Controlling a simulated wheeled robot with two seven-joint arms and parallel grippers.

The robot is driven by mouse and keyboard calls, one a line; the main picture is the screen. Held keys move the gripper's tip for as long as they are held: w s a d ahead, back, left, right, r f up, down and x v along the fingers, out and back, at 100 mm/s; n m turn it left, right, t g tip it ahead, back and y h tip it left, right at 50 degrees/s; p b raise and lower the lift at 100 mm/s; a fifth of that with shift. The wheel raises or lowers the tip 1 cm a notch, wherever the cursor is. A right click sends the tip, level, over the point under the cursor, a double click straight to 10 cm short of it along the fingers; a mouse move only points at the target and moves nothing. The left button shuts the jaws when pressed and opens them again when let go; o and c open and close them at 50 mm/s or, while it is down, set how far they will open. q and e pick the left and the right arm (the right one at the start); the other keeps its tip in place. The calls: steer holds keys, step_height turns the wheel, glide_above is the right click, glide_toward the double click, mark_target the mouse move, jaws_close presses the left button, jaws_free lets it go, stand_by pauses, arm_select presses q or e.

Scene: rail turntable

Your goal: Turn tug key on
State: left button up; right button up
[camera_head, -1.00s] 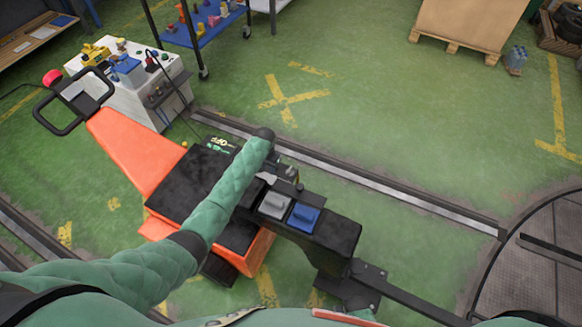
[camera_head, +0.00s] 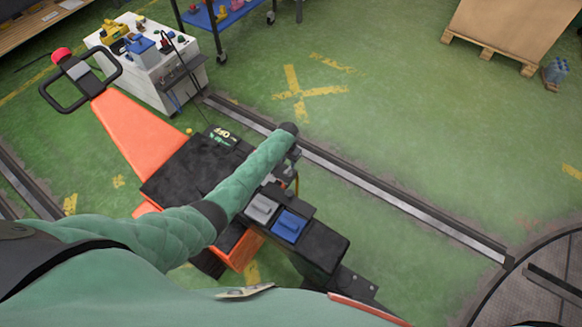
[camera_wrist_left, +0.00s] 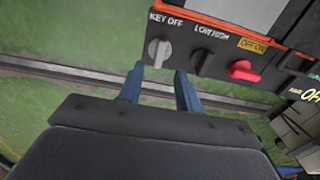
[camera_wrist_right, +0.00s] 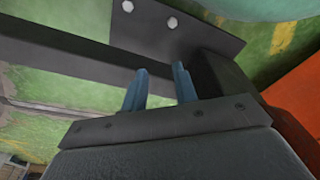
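The tug (camera_head: 150,140) has an orange body, a black deck and a looped handle. In the left wrist view its dark control panel (camera_wrist_left: 220,45) carries a grey key knob (camera_wrist_left: 158,52) under a "KEY OFF" label. The knob's ridge stands about upright. My left gripper (camera_wrist_left: 160,72) is open, its two blue fingers apart and pointing at the key knob, which shows between and just beyond the tips. I cannot tell whether they touch it. In the head view the left gripper is mostly hidden past the wrist. My right gripper (camera_wrist_right: 160,75) is open and empty, near a dark bolted plate (camera_wrist_right: 185,25).
A white cabinet (camera_head: 150,80) stands behind.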

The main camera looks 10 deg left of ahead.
mark_target(288, 170)
arm_select(q)
step_height(288, 170, down, 5)
steer(key=shift+d+f, duration=0.1)
steer(key=shift+f, duration=0.75)
jaws_close()
